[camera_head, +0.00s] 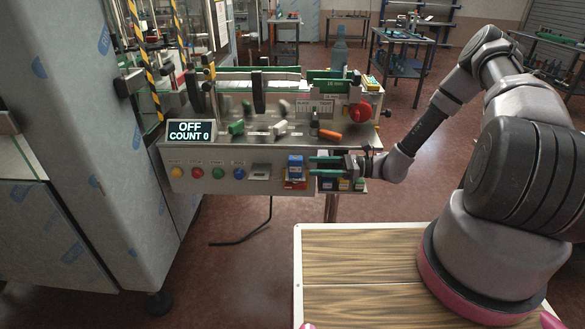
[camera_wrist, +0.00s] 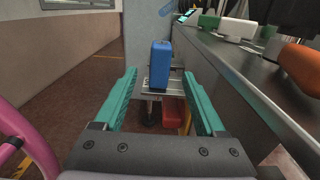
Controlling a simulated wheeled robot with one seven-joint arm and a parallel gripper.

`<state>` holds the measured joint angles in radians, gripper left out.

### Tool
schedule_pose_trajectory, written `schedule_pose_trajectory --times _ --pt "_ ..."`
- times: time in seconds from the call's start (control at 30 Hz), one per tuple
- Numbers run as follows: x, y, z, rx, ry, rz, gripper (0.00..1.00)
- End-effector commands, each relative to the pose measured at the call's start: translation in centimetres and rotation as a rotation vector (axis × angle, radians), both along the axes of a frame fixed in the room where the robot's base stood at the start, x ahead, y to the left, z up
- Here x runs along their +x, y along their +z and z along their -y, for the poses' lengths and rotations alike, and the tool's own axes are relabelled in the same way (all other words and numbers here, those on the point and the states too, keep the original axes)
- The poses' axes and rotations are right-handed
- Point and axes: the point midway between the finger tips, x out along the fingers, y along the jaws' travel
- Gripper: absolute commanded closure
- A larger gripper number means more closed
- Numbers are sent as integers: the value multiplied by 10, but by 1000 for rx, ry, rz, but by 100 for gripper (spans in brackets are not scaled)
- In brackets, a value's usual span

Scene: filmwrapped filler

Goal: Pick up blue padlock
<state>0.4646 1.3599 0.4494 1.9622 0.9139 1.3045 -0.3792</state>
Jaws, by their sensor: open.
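The blue padlock (camera_head: 295,167) is on the front of the machine, at the right of the row of buttons. In the wrist view the blue padlock (camera_wrist: 160,64) stands upright on a small metal ledge, straight ahead between my fingers. My gripper (camera_head: 314,167) is just right of it in the head view, level with it. Its two green fingers are open and empty in the wrist view (camera_wrist: 161,100), and the padlock lies beyond or close to their tips. I cannot tell if the fingers touch it.
A red block (camera_wrist: 174,114) sits just below the padlock. The steel machine top (camera_head: 260,140) holds an orange-handled tool (camera_head: 330,135) and green and white pieces. A display (camera_head: 190,131) reads OFF, COUNT 0. Small coloured items (camera_head: 343,185) hang below my gripper.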

Motion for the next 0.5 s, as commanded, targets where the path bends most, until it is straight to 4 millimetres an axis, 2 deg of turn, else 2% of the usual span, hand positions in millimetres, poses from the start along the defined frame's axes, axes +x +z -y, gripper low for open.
schedule_pose_trajectory --times 0.1,0.27,0.5 --pt "0 0 -15 0 1 1 28" --pt "1 1 -26 0 1 0 28" --pt "2 4 -61 0 1 -1 28"
